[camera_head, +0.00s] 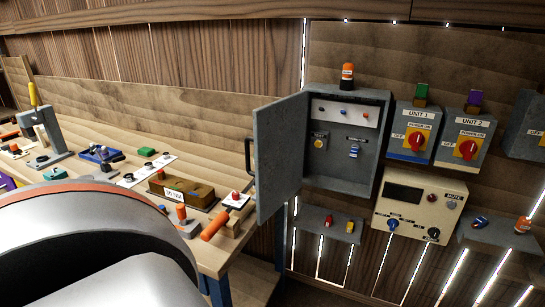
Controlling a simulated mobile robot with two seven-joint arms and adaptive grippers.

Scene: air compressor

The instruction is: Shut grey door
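The grey door (281,158) is on a grey wall cabinet (369,155). It stands wide open, swung out from the cabinet's left edge toward me, so the inside shows. A dark handle (249,158) sits on the door's free left edge. Inside the cabinet are a white strip with small knobs (345,112), a yellow-plated switch (320,141) and a blue switch (353,151). Neither of my grippers shows. A large pale curved part of my own body fills the lower left.
A wooden workbench (215,258) with tools and blocks runs along the left, below the door. Unit 1 (411,133) and Unit 2 (464,136) switch boxes hang right of the cabinet. A beige meter box (415,208) and a small grey shelf (327,223) sit below.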

